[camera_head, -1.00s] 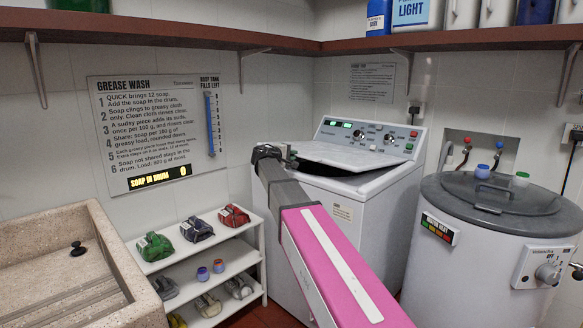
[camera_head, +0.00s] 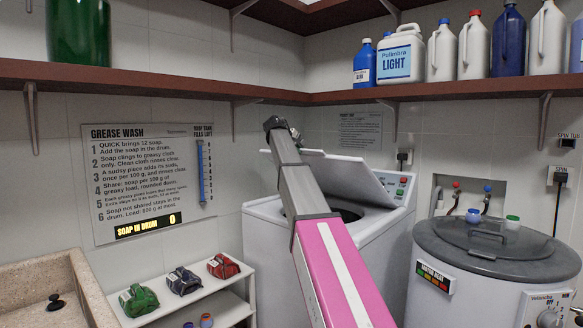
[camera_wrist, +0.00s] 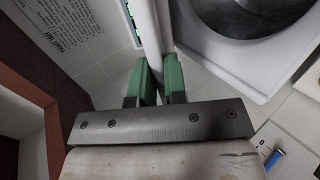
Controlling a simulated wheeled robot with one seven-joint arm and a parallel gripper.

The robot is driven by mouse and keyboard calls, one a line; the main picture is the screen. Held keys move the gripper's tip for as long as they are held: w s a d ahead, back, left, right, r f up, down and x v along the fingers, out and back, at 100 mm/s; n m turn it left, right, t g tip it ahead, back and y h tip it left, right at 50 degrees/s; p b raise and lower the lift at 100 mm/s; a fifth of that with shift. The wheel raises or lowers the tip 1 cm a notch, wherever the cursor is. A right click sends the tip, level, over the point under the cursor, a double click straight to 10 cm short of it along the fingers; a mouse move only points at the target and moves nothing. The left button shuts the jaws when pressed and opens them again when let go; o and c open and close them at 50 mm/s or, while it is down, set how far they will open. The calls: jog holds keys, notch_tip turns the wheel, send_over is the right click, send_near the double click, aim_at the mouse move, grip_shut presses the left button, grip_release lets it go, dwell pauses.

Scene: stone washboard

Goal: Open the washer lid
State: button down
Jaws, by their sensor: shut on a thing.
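The white washer (camera_head: 259,233) stands in the back corner. Its lid (camera_head: 352,178) is raised and tilted steeply up toward the control panel, with part of the dark drum opening (camera_head: 350,214) showing below it. In the wrist view the lid's edge (camera_wrist: 146,28) stands between the two green fingers of my gripper (camera_wrist: 159,80), and the round drum opening (camera_wrist: 245,18) shows at the upper right. My gripper is shut on the lid. In the head view my arm crosses in front of the washer, and the fingertips are mostly hidden by the arm's end.
A shelf with bottles and jugs (camera_head: 402,56) runs above the washer, over the raised lid. A grey-lidded round tub (camera_head: 497,244) stands close at the right. A white rack with folded cloths (camera_head: 184,281) and a stone sink (camera_head: 85,290) are at the left.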

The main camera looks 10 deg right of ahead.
jog(key=w+d+r, duration=0.9)
jog(key=d+r, duration=0.1)
jog(key=d, duration=0.2)
jog(key=w+d+r+g+y, duration=0.1)
jog(key=w+d+r, duration=0.8)
jog(key=d, duration=0.3)
jog(key=shift+d+r+y, duration=0.3)
jog(key=shift+d+r, duration=0.1)
jog(key=shift+r, duration=0.4)
jog(key=c, duration=1.2)
grip_release()
jog(key=shift+o, duration=0.2)
jog(key=v, duration=1)
jog(key=shift+a+r, duration=0.15)
jog(key=shift+r, duration=0.2)
jog(key=shift+s, duration=0.1)
